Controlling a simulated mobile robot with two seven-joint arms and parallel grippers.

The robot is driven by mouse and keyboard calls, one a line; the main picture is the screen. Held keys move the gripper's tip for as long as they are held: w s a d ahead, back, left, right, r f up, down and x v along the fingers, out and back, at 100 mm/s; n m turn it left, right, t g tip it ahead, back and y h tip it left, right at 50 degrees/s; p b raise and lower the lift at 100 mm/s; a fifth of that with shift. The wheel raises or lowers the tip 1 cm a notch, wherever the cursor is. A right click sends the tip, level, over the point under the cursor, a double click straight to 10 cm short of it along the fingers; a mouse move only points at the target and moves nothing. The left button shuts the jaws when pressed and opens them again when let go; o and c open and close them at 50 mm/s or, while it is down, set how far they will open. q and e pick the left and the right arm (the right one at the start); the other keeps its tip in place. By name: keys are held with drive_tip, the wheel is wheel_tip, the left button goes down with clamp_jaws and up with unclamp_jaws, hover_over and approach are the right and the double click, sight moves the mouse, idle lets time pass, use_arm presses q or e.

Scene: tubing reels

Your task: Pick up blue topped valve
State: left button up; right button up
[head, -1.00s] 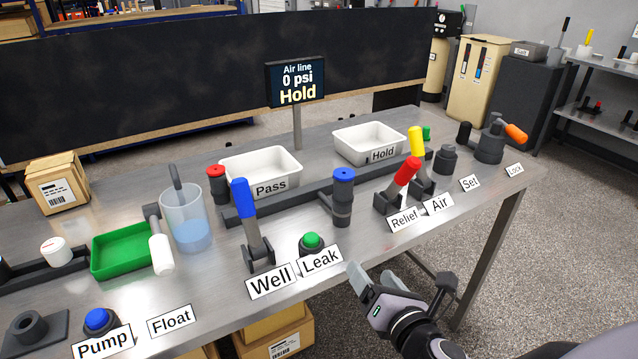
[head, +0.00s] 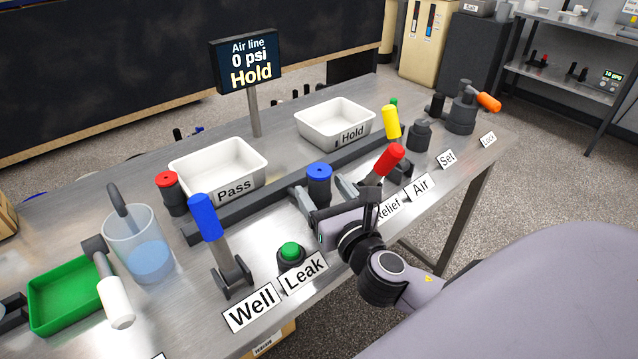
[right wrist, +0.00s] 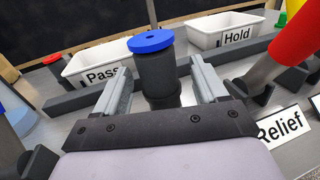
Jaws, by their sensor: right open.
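The blue topped valve (head: 319,184) is a dark upright cylinder with a flat blue cap, standing in front of the long dark bar on the table. My right gripper (head: 325,194) is open, with one finger on each side of the valve. In the right wrist view the valve (right wrist: 155,72) stands upright between the two grey fingers (right wrist: 158,82), with its blue cap above them. I see gaps beside it, so the fingers do not look closed on it. Its lower part is hidden by my gripper in the head view. My left gripper is not in view.
A red lever (head: 382,162) marked Relief stands close to the right of my gripper. A blue Well lever (head: 210,225) and green Leak button (head: 291,252) are to the left. White Pass (head: 205,160) and Hold (head: 325,116) trays stand behind the bar.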

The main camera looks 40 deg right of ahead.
drive_tip(key=w, duration=0.4)
drive_tip(key=shift+d+r, duration=0.1)
drive_tip(key=shift+d, duration=0.2)
drive_tip(key=c, duration=1.2)
wheel_tip(320, 180, up, 20)
drive_tip(key=p, duration=0.2)
